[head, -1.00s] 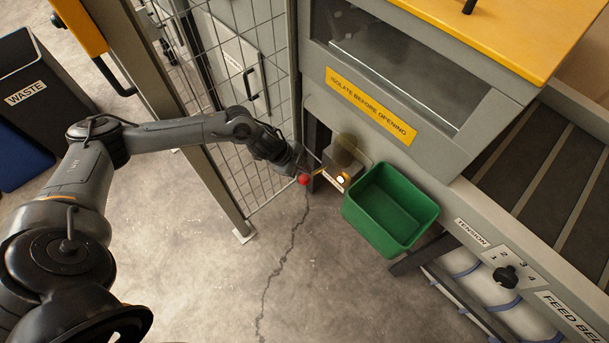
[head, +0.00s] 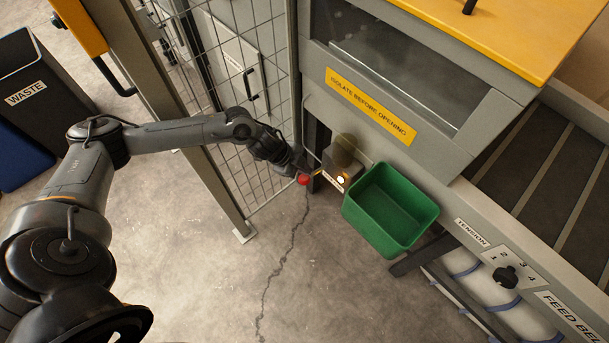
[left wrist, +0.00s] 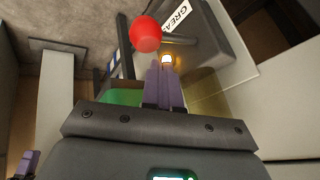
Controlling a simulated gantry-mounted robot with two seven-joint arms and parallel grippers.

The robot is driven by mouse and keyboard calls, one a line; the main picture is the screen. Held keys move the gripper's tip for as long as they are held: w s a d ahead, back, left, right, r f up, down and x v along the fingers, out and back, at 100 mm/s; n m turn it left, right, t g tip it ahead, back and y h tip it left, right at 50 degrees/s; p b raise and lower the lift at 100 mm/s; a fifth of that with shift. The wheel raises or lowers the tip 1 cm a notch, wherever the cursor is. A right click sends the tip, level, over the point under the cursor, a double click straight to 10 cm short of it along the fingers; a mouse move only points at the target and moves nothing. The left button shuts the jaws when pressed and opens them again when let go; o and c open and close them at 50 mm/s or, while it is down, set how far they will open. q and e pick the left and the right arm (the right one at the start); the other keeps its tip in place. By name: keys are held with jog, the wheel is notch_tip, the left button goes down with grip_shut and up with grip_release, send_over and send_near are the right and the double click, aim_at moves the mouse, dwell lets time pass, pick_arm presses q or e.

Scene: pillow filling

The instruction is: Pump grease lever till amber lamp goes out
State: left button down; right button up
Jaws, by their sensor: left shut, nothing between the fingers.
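The grease unit (head: 350,160) is a small grey box low on the machine's side, with a lit amber lamp (head: 340,180) on its front. The lever's red knob (head: 303,180) sticks out to the left of the box. In the left wrist view the red knob (left wrist: 146,35) is just beyond and left of my fingertips, and the lamp (left wrist: 167,60) glows behind them. My left gripper (left wrist: 165,65) is shut and empty, its fingers close to the knob; I cannot tell whether they touch it. My right gripper is out of view.
A green bin (head: 390,210) stands just right of the grease unit. A mesh guard (head: 240,100) and its post (head: 215,185) are close to my left arm. The feed belt (head: 545,165) is at the right. The cracked floor (head: 230,280) in front is clear.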

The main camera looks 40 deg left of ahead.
aim_at(300, 180)
pick_arm(q)
jog(key=shift+s+f, duration=0.1)
jog(key=shift+f, duration=0.2)
jog(key=shift+f, duration=0.2)
dwell(0.4)
jog(key=shift+s+f, duration=0.1)
jog(key=shift+f, duration=0.3)
dwell(0.4)
jog(key=shift+s+f+b, duration=0.15)
jog(key=shift+f+b, duration=0.25)
jog(key=shift+f, duration=0.1)
jog(key=shift+s+f, duration=0.15)
jog(key=shift+f, duration=0.3)
dwell(0.6)
jog(key=shift+s+f+b, duration=0.1)
jog(key=shift+f+b, duration=0.35)
jog(key=shift+f, duration=0.15)
dwell(0.5)
jog(key=shift+s+f, duration=0.1)
jog(key=shift+f, duration=0.2)
jog(key=shift+s+a+f, duration=0.1)
jog(key=shift+f, duration=0.15)
dwell(0.4)
jog(key=shift+r, duration=0.1)
dwell(0.5)
